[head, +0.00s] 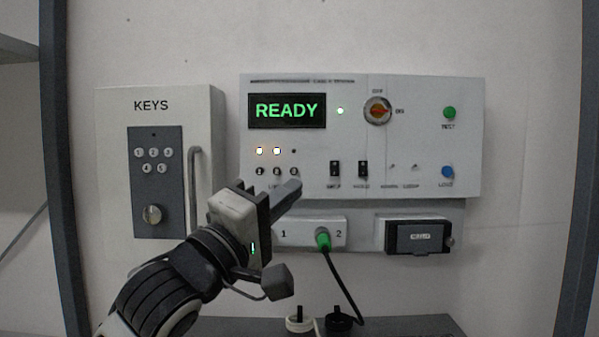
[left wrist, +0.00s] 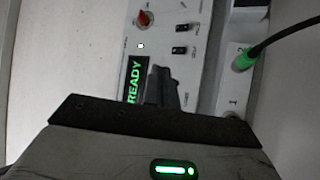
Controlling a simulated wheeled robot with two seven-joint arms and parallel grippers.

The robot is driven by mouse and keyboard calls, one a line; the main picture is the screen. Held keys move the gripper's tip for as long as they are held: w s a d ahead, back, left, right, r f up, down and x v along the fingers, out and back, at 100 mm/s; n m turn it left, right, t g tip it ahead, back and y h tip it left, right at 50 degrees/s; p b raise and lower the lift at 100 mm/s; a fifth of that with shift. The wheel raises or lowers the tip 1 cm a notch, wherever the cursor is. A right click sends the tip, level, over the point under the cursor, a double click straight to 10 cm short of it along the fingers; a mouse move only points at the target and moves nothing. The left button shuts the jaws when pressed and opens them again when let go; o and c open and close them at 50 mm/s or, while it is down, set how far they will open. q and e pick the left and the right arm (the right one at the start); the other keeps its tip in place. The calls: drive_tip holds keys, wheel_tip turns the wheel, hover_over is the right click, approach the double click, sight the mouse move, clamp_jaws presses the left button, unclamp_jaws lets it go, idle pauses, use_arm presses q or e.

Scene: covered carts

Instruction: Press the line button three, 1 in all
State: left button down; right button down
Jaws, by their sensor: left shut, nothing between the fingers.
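The control panel (head: 420,135) on the wall has a row of three small dark line buttons. Line button three (head: 294,171) is the rightmost of them. The lamps above buttons one and two are lit, and the lamp above button three (head: 294,151) is dark. My left gripper (head: 293,188) is shut and empty, its tips just below button three in the head view; I cannot tell whether they touch the panel. In the left wrist view its fingers (left wrist: 168,88) cover the line buttons. My right gripper is not in view.
A green READY display (head: 287,111) is above the lamps. Two black switches (head: 349,169) and an orange-red rotary knob (head: 377,110) are to the right. Below, a green plug (head: 322,238) with a black cable sits in socket 2. A KEYS box (head: 115,190) is at left.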

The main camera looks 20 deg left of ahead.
sight(294, 171)
use_arm(q)
drive_tip(key=shift+s+r, duration=0.1)
drive_tip(key=shift+r, duration=0.55)
drive_tip(key=w, duration=0.2)
drive_tip(key=w+a, duration=0.1)
drive_tip(key=w, duration=0.2)
drive_tip(key=w+a+p, duration=0.1)
drive_tip(key=w, duration=0.1)
drive_tip(key=shift+w+a+r, duration=0.1)
drive_tip(key=shift+w+a, duration=0.05)
drive_tip(key=shift+w, duration=0.2)
drive_tip(key=shift+w+a, duration=0.1)
drive_tip(key=shift+w, duration=0.3)
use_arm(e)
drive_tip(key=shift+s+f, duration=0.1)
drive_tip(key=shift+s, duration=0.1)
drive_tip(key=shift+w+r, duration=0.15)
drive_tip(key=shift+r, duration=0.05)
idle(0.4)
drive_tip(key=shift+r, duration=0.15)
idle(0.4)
